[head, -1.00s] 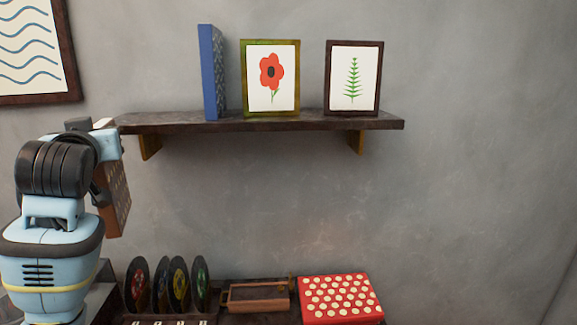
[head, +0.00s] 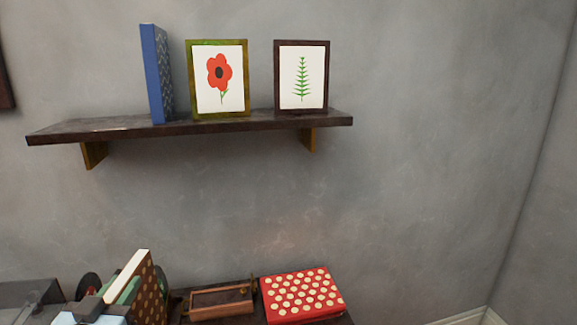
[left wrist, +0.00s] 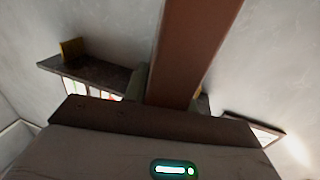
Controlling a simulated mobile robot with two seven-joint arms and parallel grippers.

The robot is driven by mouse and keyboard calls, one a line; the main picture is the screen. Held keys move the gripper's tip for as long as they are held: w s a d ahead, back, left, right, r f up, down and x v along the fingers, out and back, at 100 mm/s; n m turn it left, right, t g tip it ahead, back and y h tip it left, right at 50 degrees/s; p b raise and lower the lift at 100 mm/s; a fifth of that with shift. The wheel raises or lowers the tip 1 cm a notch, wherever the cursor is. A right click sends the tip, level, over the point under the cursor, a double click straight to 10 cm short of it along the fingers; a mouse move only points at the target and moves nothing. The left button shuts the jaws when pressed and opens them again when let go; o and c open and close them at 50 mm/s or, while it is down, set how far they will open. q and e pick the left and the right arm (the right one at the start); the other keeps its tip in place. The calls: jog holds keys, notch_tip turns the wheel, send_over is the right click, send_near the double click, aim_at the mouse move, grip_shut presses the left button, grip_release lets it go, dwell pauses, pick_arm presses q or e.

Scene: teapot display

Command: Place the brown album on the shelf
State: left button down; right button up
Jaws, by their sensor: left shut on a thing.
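The brown album (head: 150,290), with a dotted cover and pale page edges, stands upright at the lower left of the head view. My left gripper (head: 112,300) is shut on it, with its lower part cut off by the frame edge. In the left wrist view the album's plain brown side (left wrist: 197,45) rises between the two fingers of the left gripper (left wrist: 170,95). The dark wooden shelf (head: 80,130) is on the wall above and apart from the album. It also shows in the left wrist view (left wrist: 95,72). My right gripper is not in view.
On the shelf stand a blue album (head: 155,75), a poppy picture (head: 218,80) and a fern picture (head: 302,78). The shelf's left end is bare. Below are a red dotted box (head: 300,295), a wooden tray (head: 220,300) and records (head: 88,285), partly hidden by the album.

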pick_arm(q)
jog(key=s+d+f, duration=0.4)
jog(key=d, duration=0.5)
jog(key=shift+d, duration=0.2)
dwell(0.4)
dwell(0.4)
